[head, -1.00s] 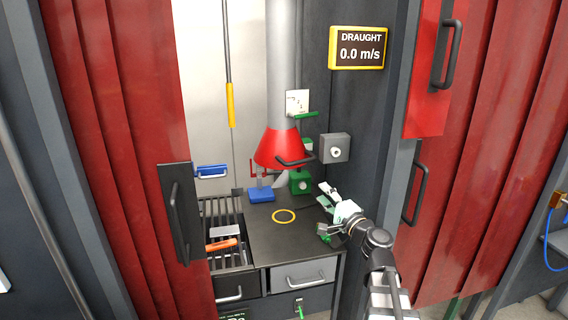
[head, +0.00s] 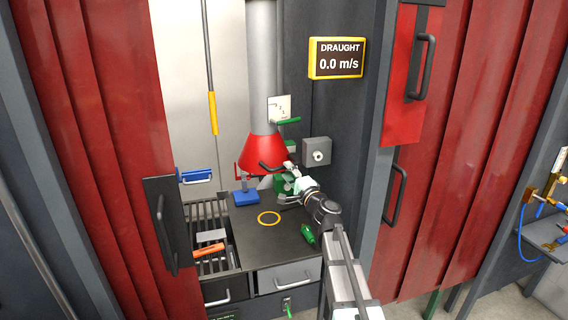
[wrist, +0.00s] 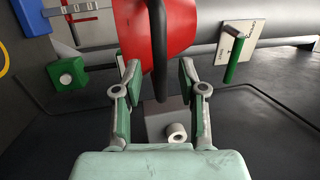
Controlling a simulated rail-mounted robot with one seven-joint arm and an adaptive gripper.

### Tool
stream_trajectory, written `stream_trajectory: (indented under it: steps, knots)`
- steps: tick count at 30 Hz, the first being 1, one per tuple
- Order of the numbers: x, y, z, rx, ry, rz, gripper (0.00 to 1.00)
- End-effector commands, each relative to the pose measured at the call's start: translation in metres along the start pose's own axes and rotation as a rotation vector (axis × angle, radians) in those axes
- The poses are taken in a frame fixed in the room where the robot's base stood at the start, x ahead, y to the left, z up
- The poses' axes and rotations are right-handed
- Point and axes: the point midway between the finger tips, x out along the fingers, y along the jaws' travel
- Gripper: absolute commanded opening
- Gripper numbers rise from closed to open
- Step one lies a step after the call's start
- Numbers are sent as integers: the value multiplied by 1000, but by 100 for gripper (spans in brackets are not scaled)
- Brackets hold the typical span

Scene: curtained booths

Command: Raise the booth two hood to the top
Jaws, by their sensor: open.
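The red cone-shaped hood (head: 262,153) hangs low over the dark bench on a grey vertical duct (head: 262,80). Its black bar handle (head: 270,167) sticks out at the lower front. My gripper (head: 289,171) is at the right end of this handle, by the hood's lower rim. In the wrist view the gripper (wrist: 159,72) is open, with green-padded fingers apart. The black handle (wrist: 158,45) runs between the fingers in that picture, with the red hood (wrist: 188,25) behind it. I cannot tell whether either finger touches the handle.
A grey box with a round knob (head: 316,152) is on the wall at right. A green lever (head: 288,121) is beside the duct. A blue block (head: 246,197) and a yellow ring (head: 269,219) are on the bench. Red curtains (head: 455,160) flank the booth.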

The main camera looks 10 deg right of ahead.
Motion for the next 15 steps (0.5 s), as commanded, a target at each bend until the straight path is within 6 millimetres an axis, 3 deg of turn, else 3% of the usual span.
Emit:
stream_trajectory:
  steps: [1,6,15]
  knots:
    - [12,-2,-1,2,0,1,41]
    - [29,-1,0,0,0,1,41]
    - [35,0,0,1,0,0,41]
